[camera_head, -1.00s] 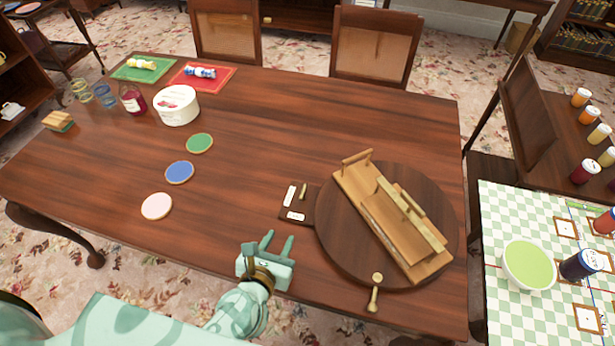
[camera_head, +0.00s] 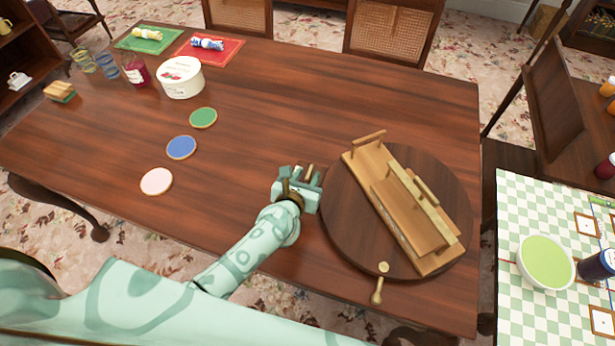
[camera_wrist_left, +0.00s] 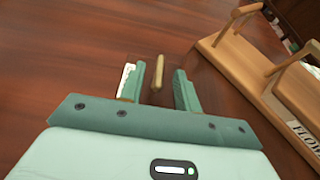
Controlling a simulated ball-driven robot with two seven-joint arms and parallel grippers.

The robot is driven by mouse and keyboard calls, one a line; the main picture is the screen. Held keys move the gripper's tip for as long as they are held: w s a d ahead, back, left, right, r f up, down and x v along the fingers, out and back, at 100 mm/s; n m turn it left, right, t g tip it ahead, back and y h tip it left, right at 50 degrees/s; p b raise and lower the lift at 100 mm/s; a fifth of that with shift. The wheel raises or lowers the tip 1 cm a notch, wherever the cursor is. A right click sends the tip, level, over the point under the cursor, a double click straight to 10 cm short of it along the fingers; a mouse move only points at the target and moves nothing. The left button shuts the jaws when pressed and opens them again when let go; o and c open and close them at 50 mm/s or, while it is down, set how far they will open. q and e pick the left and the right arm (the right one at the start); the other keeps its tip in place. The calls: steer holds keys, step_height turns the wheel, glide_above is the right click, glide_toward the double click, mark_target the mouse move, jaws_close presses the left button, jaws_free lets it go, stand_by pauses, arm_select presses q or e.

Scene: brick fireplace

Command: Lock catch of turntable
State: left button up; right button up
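The turntable (camera_head: 343,222) is a round dark wooden disc on the table, with a wooden rack (camera_head: 418,222) on it. A brass crank-like handle (camera_head: 377,290) sits at its front edge. The catch's brass lever (camera_wrist_left: 157,73) stands upright beside the turntable's left edge, and a white label (camera_wrist_left: 126,80) lies left of it. My left gripper (camera_head: 302,174) is open over the catch, hiding most of its plate in the head view. In the left wrist view, its fingers (camera_wrist_left: 158,86) stand either side of the lever with gaps visible. My right gripper is not in view.
Pink (camera_head: 156,181), blue (camera_head: 181,147) and green (camera_head: 203,118) coasters lie left of the gripper. A white tub (camera_head: 181,78) stands farther back. The middle of the table is clear. A checked cloth with a green bowl (camera_head: 545,263) is at right.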

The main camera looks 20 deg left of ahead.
arm_select(q)
steer(key=shift+w+f, duration=0.15)
steer(key=shift+w, duration=0.25)
jaws_close()
